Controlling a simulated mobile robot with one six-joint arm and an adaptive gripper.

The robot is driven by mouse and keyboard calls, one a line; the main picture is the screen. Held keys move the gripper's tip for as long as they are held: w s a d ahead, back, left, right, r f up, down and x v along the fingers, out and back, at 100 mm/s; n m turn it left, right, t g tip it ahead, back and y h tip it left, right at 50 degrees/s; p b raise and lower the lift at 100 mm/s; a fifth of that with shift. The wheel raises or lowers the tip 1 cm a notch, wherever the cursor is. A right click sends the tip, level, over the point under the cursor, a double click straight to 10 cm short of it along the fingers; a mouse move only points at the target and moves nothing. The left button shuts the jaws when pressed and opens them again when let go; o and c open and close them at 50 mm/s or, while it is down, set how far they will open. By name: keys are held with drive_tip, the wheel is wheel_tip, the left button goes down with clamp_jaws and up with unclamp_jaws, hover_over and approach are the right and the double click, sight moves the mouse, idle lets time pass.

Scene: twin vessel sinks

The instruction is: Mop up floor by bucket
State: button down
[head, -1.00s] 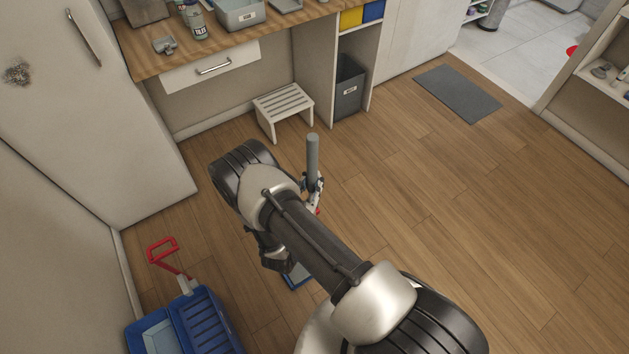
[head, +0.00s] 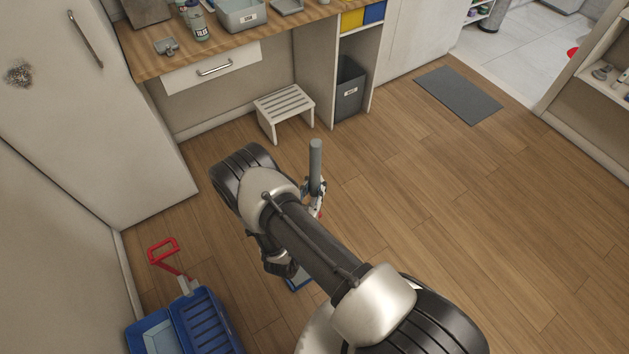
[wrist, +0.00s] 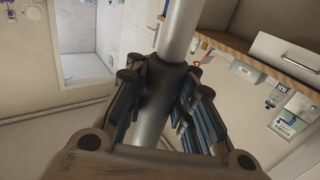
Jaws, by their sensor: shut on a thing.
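The mop's grey handle (head: 316,158) stands nearly upright in the head view, rising above my gripper (head: 315,188). In the wrist view the pole (wrist: 178,35) passes between the fingers, and my gripper (wrist: 165,90) is shut on it around a dark sleeve. Part of the mop's blue flat head (head: 299,281) shows low by the floor beside my arm; my arm hides the rest and most of the shaft. The blue bucket (head: 207,325) with a red handle (head: 164,250) stands at the lower left, cut by the frame edge.
Wooden floor (head: 440,200) is clear to the right. A white step stool (head: 283,105) and a grey bin (head: 348,90) stand by the counter (head: 150,65). A grey mat (head: 458,94) lies near the tiled area. A tall cabinet (head: 90,120) is at left.

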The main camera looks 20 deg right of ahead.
drive_tip(key=shift+s+d+f+p, duration=0.1)
drive_tip(key=shift+s+d+p, duration=0.15)
drive_tip(key=shift+s, duration=0.6)
drive_tip(key=shift+s+d+p, duration=0.15)
drive_tip(key=shift+s+d, duration=0.2)
drive_tip(key=shift+s, duration=0.45)
drive_tip(key=shift+s+d+f+p, duration=0.1)
drive_tip(key=shift+s+d+p, duration=0.15)
drive_tip(key=shift+s, duration=0.6)
drive_tip(key=shift+w, duration=0.1)
drive_tip(key=shift+w+a+b, duration=0.3)
drive_tip(key=shift+w+b, duration=0.1)
drive_tip(key=shift+w, duration=0.55)
drive_tip(key=shift+w+a+b, duration=0.3)
drive_tip(key=shift+w+b, duration=0.1)
drive_tip(key=shift+w, duration=0.5)
drive_tip(key=shift+w+a+r, duration=0.1)
drive_tip(key=shift+w+a, duration=0.1)
drive_tip(key=shift+w, duration=0.35)
drive_tip(key=shift+w+a+r, duration=0.1)
drive_tip(key=shift+w+a, duration=0.1)
drive_tip(key=shift+w, duration=0.3)
drive_tip(key=shift+w+r, duration=0.1)
drive_tip(key=shift+r+p, duration=2.55)
drive_tip(key=shift+r, duration=0.9)
